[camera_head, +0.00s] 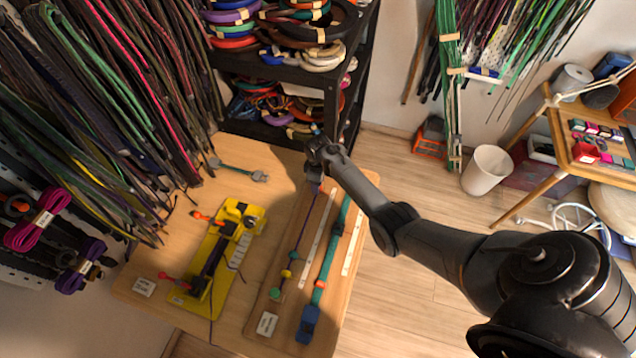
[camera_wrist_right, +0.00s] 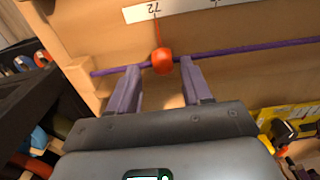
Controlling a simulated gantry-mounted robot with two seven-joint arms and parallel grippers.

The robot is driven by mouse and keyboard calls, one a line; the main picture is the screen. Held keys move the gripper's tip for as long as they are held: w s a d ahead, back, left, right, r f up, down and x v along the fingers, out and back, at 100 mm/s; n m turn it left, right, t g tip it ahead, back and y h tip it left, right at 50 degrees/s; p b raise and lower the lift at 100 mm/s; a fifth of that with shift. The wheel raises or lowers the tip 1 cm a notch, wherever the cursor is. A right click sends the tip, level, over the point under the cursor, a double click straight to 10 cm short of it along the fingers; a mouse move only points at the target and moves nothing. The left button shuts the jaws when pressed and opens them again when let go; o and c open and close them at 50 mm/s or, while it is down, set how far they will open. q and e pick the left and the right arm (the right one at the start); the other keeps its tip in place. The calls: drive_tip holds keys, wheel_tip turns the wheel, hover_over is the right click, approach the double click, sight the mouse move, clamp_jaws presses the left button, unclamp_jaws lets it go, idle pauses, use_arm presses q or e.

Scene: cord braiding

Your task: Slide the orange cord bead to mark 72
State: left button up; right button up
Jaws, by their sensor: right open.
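The orange bead (camera_wrist_right: 163,60) sits on the purple cord (camera_wrist_right: 240,48) in the right wrist view. It is beside the scale strip (camera_wrist_right: 180,10), close to the thin red line at mark 72. My right gripper (camera_wrist_right: 160,68) is open, with one purple finger on each side of the bead and a gap to each. In the head view my right gripper (camera_head: 314,187) is at the far end of the purple cord (camera_head: 303,225) and hides the orange bead there. My left gripper is not in view.
A yellow bead (camera_head: 286,273) and a green bead (camera_head: 275,294) are lower on the purple cord. A teal strap (camera_head: 329,262) with a blue end lies to its right. A yellow jig (camera_head: 213,262) stands to the left. A black shelf (camera_head: 330,90) is close behind.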

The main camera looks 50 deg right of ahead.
wheel_tip(320, 180, up, 10)
drive_tip(key=p, duration=0.2)
drive_tip(key=shift+r, duration=0.15)
drive_tip(key=shift+s, duration=0.15)
idle(0.4)
